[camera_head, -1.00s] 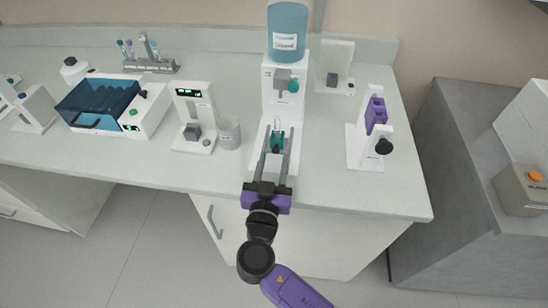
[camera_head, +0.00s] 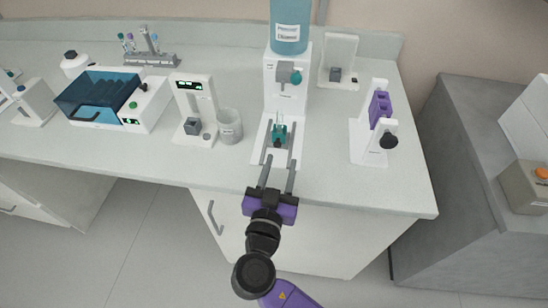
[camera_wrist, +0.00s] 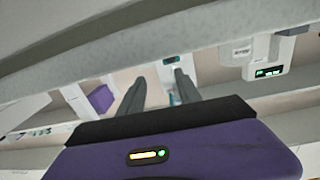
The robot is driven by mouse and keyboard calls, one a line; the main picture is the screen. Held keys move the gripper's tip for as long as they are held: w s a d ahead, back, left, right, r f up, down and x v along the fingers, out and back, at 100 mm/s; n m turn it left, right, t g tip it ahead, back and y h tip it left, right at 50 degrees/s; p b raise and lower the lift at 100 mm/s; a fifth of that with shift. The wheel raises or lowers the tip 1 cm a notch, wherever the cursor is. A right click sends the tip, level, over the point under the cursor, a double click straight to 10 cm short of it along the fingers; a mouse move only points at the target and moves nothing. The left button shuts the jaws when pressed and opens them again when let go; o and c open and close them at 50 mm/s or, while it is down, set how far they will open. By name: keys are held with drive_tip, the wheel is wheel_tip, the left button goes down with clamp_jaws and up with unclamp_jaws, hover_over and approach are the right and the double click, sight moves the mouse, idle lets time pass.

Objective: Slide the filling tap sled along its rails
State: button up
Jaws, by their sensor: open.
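The filling station is a white stand (camera_head: 271,88) with a blue bottle on top and a grey tap block with a teal knob. At its foot, a small teal sled (camera_head: 279,132) stands on a white base (camera_head: 264,151). It seems to hold a thin clear tube; the rails are too small to make out clearly. My gripper (camera_head: 280,158) is open and empty, in front of the sled on the near side, its fingers pointing toward it. In the wrist view, my fingers (camera_wrist: 160,84) are apart, with bits of teal showing between them.
A clear beaker (camera_head: 229,127) and a white display stand (camera_head: 184,90) are left of the filling station. A white stand with a purple block (camera_head: 380,108) and black knob is to the right. The counter's near edge runs below my gripper.

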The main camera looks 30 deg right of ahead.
sight(277, 145)
drive_tip(key=r, duration=0.1)
drive_tip(key=d+r+m+g, duration=0.1)
drive_tip(key=shift+w+d+r+m+g, duration=0.3)
drive_tip(key=shift+d+r+m, duration=0.1)
drive_tip(key=shift+a+r+g+y, duration=0.15)
drive_tip(key=shift+r+g+y, duration=0.2)
drive_tip(key=shift+y, duration=0.25)
drive_tip(key=a+n+y, duration=0.1)
drive_tip(key=a, duration=0.1)
drive_tip(key=a+n+y, duration=0.1)
drive_tip(key=shift+s+a+f, duration=0.15)
drive_tip(key=shift+s+a, duration=0.05)
drive_tip(key=shift+a, duration=0.2)
drive_tip(key=shift+s+f+n+g+y, duration=0.1)
drive_tip(key=shift+f+n+g+y, duration=0.1)
drive_tip(key=shift+n+g+y, duration=0.15)
drive_tip(key=shift+d+f, duration=0.1)
drive_tip(key=p+x, duration=0.1)
drive_tip(key=x, duration=0.6)
drive_tip(key=shift+w+d, duration=0.2)
drive_tip(key=shift+w, duration=0.1)
clamp_jaws()
